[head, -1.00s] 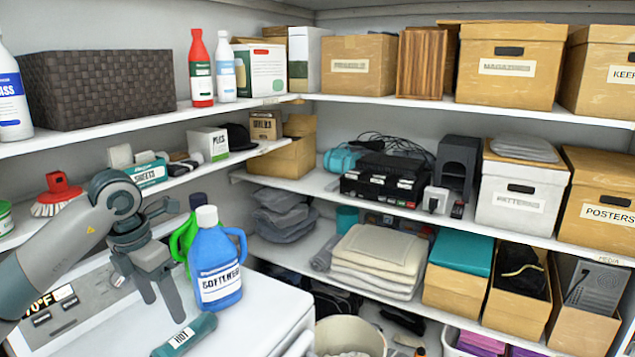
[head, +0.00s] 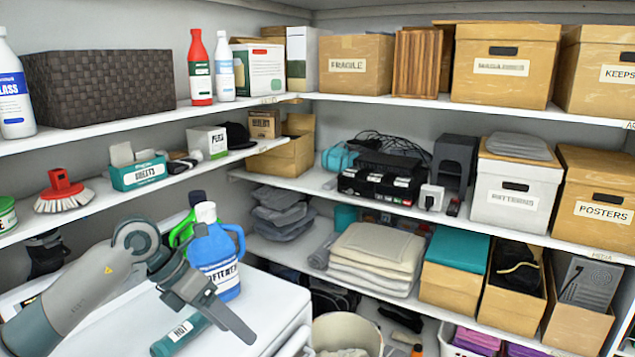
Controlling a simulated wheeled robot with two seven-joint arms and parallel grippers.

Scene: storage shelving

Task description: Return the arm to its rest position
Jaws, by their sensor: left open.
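My left arm comes in from the lower left of the head view. Its gripper (head: 222,312) is over the white machine top, in front of the blue softener bottle. The fingers are apart with nothing between them, and they point down to the right. The gripper covers part of the blue bottle (head: 213,245) and appears above one end of a teal cylinder labelled HOT (head: 180,335). I cannot tell whether it touches either. My right gripper is not in view.
The white machine top (head: 262,325) bears the bottles and the cylinder. A green bottle (head: 183,232) stands behind the blue one. The shelf above holds a red brush (head: 63,192) and a teal box of sheets (head: 138,173). A beige bin (head: 347,330) stands right of the machine.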

